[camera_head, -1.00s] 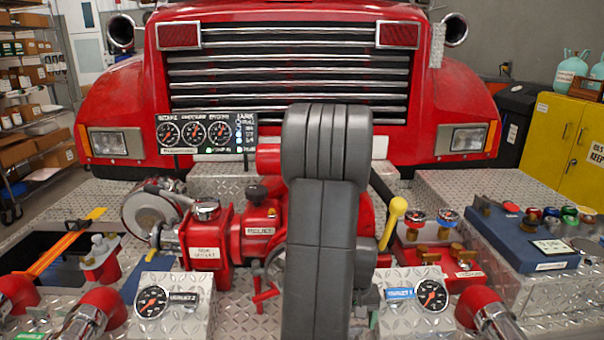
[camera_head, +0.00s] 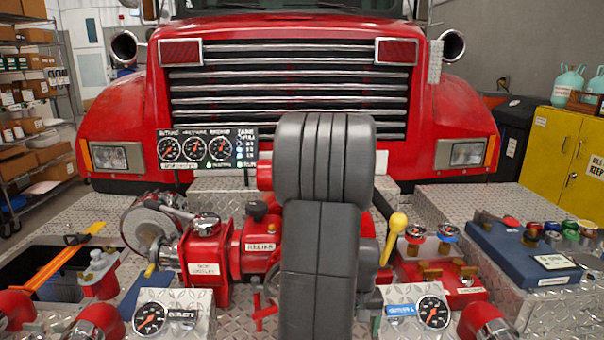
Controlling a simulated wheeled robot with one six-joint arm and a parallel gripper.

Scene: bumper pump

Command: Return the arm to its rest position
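My arm (camera_head: 320,220) stands folded in the middle of the head view, its dark grey links upright in front of the red pump (camera_head: 258,240). My gripper is not visible; the arm's own links may hide it. The arm covers the middle of the pump and part of the truck grille behind it. No held object shows.
A red fire truck (camera_head: 455,100) fills the back. A gauge panel (camera_head: 207,147) stands left of my arm, a yellow-knobbed lever (camera_head: 397,224) right of it. Gauges (camera_head: 150,318) and red outlets (camera_head: 485,322) line the front. A blue box (camera_head: 525,250) lies right on diamond plate.

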